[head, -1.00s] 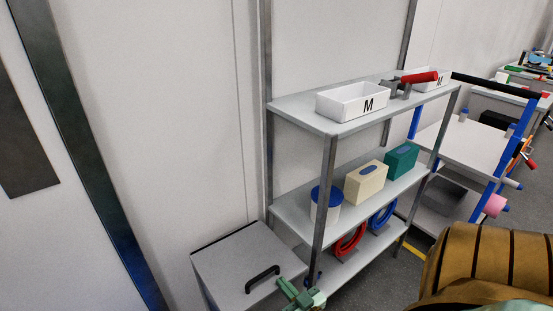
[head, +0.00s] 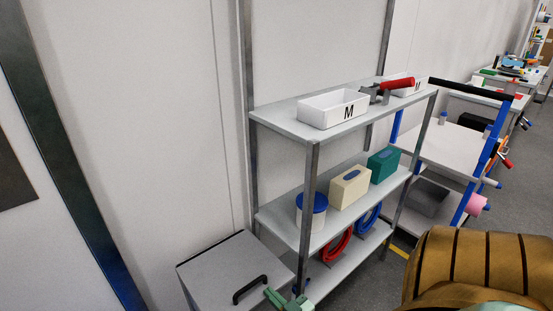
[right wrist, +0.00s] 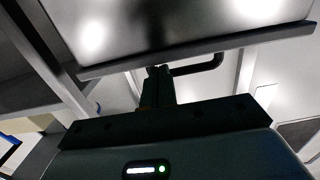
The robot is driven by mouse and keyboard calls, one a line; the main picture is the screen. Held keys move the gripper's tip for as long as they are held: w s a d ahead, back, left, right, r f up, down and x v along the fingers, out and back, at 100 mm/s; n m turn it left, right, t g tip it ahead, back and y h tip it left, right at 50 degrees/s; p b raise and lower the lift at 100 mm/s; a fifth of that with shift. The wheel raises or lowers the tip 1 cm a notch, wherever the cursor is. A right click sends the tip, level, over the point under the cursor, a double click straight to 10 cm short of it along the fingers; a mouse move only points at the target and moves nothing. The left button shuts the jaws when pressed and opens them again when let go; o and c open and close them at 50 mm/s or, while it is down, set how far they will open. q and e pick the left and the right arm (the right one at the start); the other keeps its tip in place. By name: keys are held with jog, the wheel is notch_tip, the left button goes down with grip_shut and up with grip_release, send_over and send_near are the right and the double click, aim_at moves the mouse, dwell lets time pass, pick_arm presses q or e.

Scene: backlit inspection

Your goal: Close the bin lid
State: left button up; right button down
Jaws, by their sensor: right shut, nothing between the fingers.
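The bin stands at the bottom left of the head view, with a flat grey lid (head: 225,262) on top. A black bar handle (head: 250,289) sits near the lid's front right edge. I cannot tell whether the lid lies fully flat. My right gripper (head: 278,298), with green fingers, is just right of the handle by the lid's edge, shut and empty. Its dark fingers (right wrist: 157,72) also show in the right wrist view, beside a large grey panel (right wrist: 190,28) and the black handle (right wrist: 205,66). Any contact is unclear. My left gripper is out of view.
A grey metal shelf unit (head: 285,121) stands close right of the bin; its front leg (head: 308,205) is near my right gripper. It holds a white M box (head: 333,108), a blue-lidded tub (head: 312,208) and hose coils. A wall is behind. A cart (head: 450,150) stands further right.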

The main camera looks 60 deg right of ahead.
notch_tip(320, 180, up, 4)
jog(key=p, duration=0.2)
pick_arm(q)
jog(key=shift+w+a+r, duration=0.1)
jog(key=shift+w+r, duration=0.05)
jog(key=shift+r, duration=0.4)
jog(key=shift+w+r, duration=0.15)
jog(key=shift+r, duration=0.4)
pick_arm(e)
jog(key=s+a+f, duration=0.2)
jog(key=s+f, duration=0.2)
jog(key=s, duration=0.5)
